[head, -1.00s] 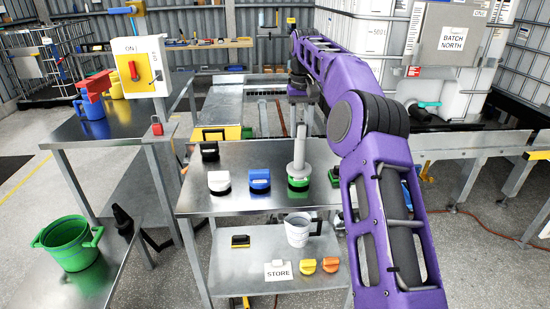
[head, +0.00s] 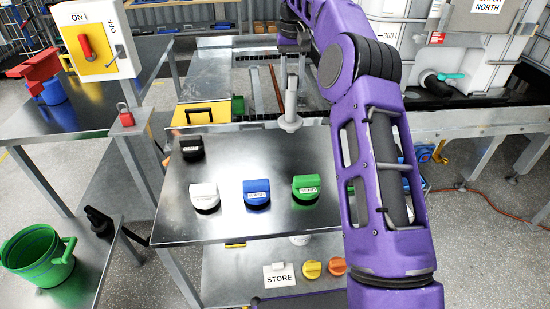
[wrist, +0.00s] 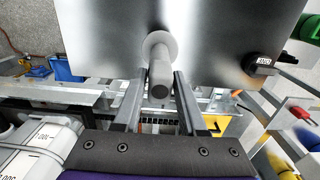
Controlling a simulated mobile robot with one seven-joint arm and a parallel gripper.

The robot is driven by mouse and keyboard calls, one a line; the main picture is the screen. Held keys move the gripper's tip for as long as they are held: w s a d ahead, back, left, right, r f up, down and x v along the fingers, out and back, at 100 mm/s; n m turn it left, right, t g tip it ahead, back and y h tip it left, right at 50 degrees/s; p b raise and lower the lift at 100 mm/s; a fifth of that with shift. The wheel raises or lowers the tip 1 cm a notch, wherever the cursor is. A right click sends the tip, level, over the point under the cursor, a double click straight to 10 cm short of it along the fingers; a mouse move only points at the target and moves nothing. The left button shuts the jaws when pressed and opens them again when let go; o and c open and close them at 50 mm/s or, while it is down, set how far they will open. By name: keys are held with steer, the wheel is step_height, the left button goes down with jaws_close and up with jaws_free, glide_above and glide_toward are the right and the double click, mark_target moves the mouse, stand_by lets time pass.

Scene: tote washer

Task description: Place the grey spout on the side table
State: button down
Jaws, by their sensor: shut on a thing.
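The grey spout (head: 291,108), a tube with a wide round flange, hangs upright with the flange at its lower end. My gripper (wrist: 156,88) is shut on it; the spout (wrist: 159,60) shows between the two fingers in the wrist view. In the head view it appears over the far edge of a steel table (head: 245,160); its exact height above that is unclear. Another steel surface (head: 110,285) stands at lower left. No label shows which one is the side table.
Black (head: 192,149), white (head: 204,195), blue (head: 257,192) and green (head: 306,187) caps stand on the middle table, with bare steel between and behind them. A green bucket (head: 38,258) and black cone (head: 98,219) stand at left. A switch box (head: 95,40) rises behind.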

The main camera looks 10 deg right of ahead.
mark_target(291, 109)
steer(key=shift+w+f, duration=0.2)
steer(key=shift+f, duration=0.15)
step_height(291, 109, down, 9)
steer(key=b, duration=0.2)
steer(key=shift+f+b, duration=0.15)
steer(key=shift+b, duration=0.2)
steer(key=shift+c, duration=2.3)
jaws_free()
step_height(291, 109, up, 12)
steer(key=p, duration=0.3)
